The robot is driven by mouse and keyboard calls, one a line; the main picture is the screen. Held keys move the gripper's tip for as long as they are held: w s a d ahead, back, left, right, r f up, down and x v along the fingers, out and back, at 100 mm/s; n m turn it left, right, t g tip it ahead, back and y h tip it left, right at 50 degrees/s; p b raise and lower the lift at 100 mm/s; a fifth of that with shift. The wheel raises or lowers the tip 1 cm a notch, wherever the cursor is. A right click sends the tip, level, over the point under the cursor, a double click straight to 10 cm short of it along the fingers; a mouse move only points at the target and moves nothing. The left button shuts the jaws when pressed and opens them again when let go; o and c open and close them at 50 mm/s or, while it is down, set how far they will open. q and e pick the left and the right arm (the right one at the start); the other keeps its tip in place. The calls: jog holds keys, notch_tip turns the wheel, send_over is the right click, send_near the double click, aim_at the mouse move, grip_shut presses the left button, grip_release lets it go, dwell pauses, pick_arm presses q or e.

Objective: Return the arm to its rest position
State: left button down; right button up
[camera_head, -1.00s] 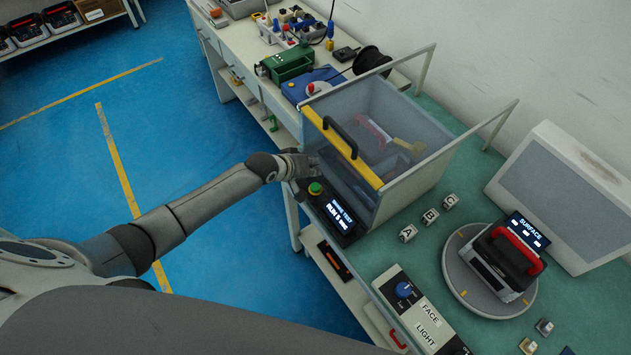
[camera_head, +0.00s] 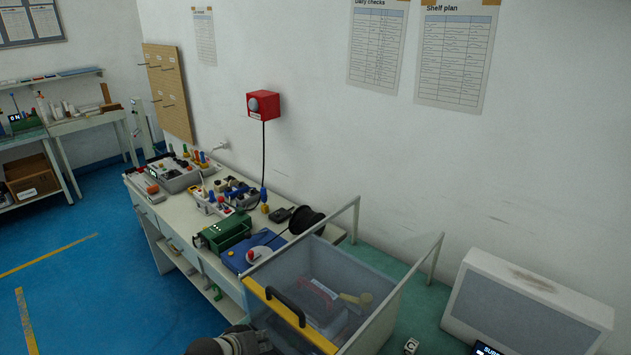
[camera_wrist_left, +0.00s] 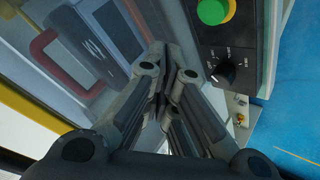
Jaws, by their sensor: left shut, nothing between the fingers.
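My left gripper (camera_wrist_left: 163,98) is shut and empty in the left wrist view, its two fingers together. Beside it on the right is a dark control panel (camera_wrist_left: 228,42) with a green button in a yellow ring and a black dial. To its left is the clear bin (camera_wrist_left: 105,92), with a red-framed item (camera_wrist_left: 62,58) behind its wall. In the head view my left arm (camera_head: 235,343) shows only at the bottom edge, by the bin's yellow rim (camera_head: 290,318); the fingertips there are hidden. My right gripper is not in view.
The bench behind the bin holds a green device (camera_head: 225,232), a black cable reel (camera_head: 306,219) and a power strip. A grey-white angled box (camera_head: 530,305) stands at the right. A red wall box (camera_head: 263,105) hangs above the bench. Blue floor (camera_head: 90,280) is open at the left.

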pick_arm(q)
jog(key=s+d+r+m+g+y, duration=0.1)
jog(key=s+d+r+m, duration=0.15)
jog(key=s, duration=0.75)
jog(key=s+d+r+m+g, duration=0.1)
jog(key=s+d+m+g, duration=0.15)
jog(key=s, duration=0.85)
jog(key=s+a+r+y, duration=0.3)
jog(key=s+a+r, duration=0.2)
jog(key=s+a, duration=0.5)
jog(key=s+d+f+g+b, duration=0.15)
jog(key=f+b, duration=0.25)
jog(key=f, duration=1.3)
jog(key=s+d+f+g+b, duration=0.15)
jog(key=f+b, duration=0.25)
jog(key=f, duration=1.3)
jog(key=s+a+f+b, duration=0.2)
jog(key=s+f+b, duration=0.1)
jog(key=s+f, duration=0.5)
jog(key=s+a+f+m+b, duration=0.1)
jog(key=s+f+b, duration=0.2)
jog(key=s+f, duration=0.6)
notch_tip(320, 180, down, 6)
jog(key=shift+a, duration=0.35)
